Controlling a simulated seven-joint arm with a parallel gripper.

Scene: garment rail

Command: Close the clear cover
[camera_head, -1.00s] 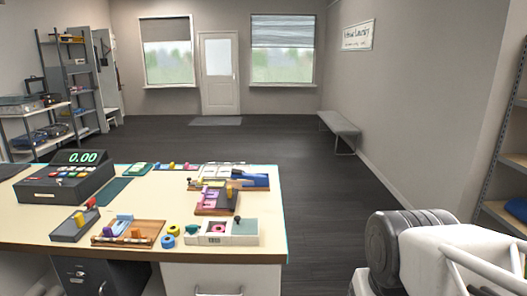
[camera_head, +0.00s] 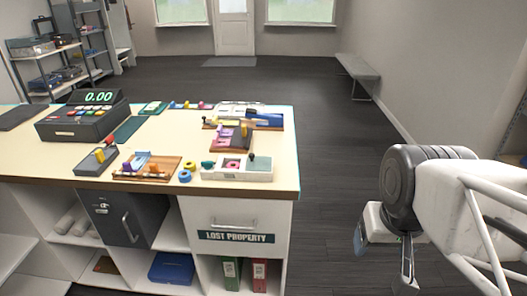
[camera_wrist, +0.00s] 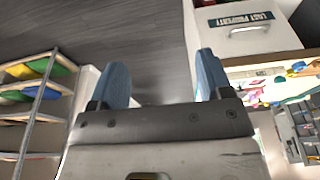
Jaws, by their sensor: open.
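I cannot make out the clear cover with certainty. A pale, partly see-through shape (camera_head: 240,109) stands at the back right of the counter, behind a blue item (camera_head: 265,119), and may be it. A white box (camera_head: 236,174) with a pink ring in it sits at the counter's front right edge. My gripper (camera_head: 384,258) is off to the right of the counter, low over the floor and well apart from it. In the wrist view its two blue fingers (camera_wrist: 160,66) are spread, with nothing between them.
The counter (camera_head: 45,153) carries a cash register (camera_head: 85,122), a grey block (camera_head: 96,161), a wooden tray (camera_head: 130,175) and small rings (camera_head: 186,170). Below are a lost property drawer (camera_head: 236,215) and open shelves. A bench (camera_head: 357,73) stands at the back right. Floor between is clear.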

